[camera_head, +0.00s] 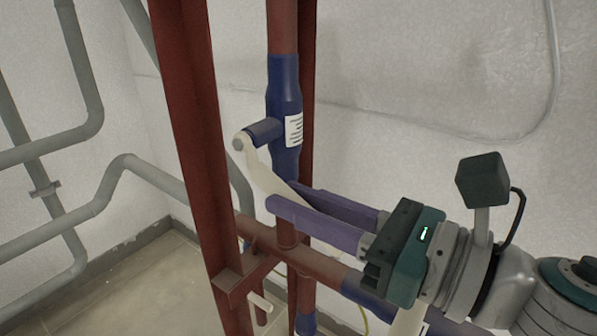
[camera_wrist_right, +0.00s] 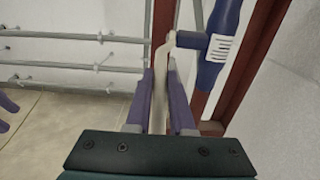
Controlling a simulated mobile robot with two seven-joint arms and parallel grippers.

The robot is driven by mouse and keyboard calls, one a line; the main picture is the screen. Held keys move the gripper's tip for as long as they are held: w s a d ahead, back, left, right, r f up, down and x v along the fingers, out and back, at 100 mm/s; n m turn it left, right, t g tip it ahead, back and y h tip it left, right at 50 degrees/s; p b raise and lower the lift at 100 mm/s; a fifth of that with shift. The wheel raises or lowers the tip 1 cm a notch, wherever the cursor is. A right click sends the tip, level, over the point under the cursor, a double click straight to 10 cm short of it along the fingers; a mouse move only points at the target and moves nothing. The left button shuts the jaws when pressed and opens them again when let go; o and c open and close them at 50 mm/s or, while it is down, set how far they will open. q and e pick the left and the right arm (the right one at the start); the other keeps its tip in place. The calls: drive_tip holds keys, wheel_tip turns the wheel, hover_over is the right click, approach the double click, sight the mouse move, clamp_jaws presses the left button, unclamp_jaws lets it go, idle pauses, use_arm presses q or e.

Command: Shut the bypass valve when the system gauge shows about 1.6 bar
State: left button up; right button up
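The bypass valve has a blue body (camera_head: 284,95) with a white label on a vertical red pipe. It also shows in the right wrist view (camera_wrist_right: 221,30). Its cream lever (camera_head: 262,172) hangs from a stub on the left of the body and slants down to the right. My right gripper (camera_head: 284,194) has its purple fingers on either side of the lever, seen between them in the wrist view (camera_wrist_right: 159,85). I cannot tell if they press on it. Two purple fingertips of my left gripper (camera_wrist_right: 6,115) show apart at the wrist view's left edge. No gauge is in view.
A red steel upright (camera_head: 196,140) stands left of the valve, and another is behind it. A red horizontal pipe (camera_head: 325,267) runs below my right gripper. Grey pipes (camera_head: 75,130) line the left wall. Bare wall is to the right.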

clamp_jaws()
idle(0.9)
